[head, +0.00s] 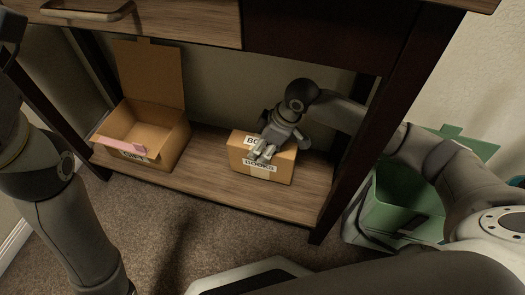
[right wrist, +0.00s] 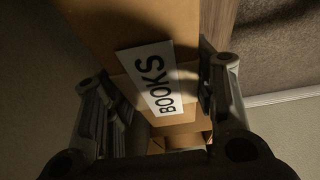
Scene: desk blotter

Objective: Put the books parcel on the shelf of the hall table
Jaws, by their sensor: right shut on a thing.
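The books parcel (head: 281,170) is a brown cardboard box with white BOOKS labels. It is upright at the right half of the hall table's wooden lower shelf (head: 200,180), close to the front edge, and looks to rest on it. My right gripper (head: 264,152) reaches in from the right and is shut on the parcel from above. In the right wrist view the parcel (right wrist: 125,28) lies between the two fingers, its label facing the camera. My left arm shows at the left of the head view, but its gripper is not in view.
An open cardboard box (head: 172,147) with a raised lid and a pink strip at its front stands on the shelf's left half. A table leg (head: 350,155) rises right of the parcel. An open green box (head: 397,205) stands right of the table. Carpet (head: 150,220) lies in front.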

